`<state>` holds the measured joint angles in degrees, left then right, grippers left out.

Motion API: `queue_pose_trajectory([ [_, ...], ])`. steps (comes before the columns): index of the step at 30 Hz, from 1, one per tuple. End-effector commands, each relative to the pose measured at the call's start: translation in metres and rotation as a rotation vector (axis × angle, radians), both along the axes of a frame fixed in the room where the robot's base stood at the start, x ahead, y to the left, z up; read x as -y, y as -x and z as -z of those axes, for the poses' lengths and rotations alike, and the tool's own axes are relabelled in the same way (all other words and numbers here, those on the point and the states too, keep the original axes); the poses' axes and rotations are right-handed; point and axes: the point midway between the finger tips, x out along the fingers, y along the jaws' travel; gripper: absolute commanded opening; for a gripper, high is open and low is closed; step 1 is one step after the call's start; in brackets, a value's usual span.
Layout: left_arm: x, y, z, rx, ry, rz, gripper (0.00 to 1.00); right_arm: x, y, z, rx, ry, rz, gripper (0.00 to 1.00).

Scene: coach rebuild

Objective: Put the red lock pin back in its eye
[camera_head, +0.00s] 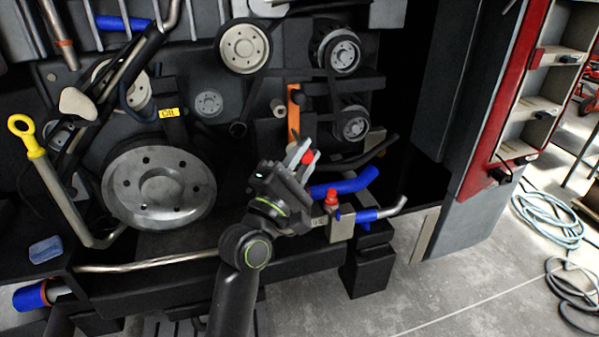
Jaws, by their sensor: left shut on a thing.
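My left gripper (302,152) reaches up from the bottom middle, in front of the engine. It is shut on the red lock pin (308,157), of which only a small red part shows between the fingers. My right gripper is not in view.
A red-capped fitting (332,198) and a blue hose (345,186) lie close to the right of my gripper. A large pulley (158,187) is at left, with smaller pulleys above. A yellow-ringed dipstick (22,127) stands far left. Clear floor (460,270) lies right, with coiled hoses.

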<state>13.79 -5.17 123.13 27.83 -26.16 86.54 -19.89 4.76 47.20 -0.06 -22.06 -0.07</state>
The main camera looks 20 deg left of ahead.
Motion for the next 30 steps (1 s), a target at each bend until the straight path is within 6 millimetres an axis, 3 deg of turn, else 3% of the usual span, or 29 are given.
queue_pose_trajectory([
  [8,-0.001,-0.005,0.001,0.016,-0.016,-0.052,0.00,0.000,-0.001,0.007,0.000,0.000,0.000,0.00],
  [21,-0.021,-0.035,0.002,0.016,-0.017,-0.053,0.00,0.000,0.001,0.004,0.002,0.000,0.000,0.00],
  [30,-0.025,-0.039,0.002,0.015,-0.014,-0.051,0.00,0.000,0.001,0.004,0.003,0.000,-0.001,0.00],
])
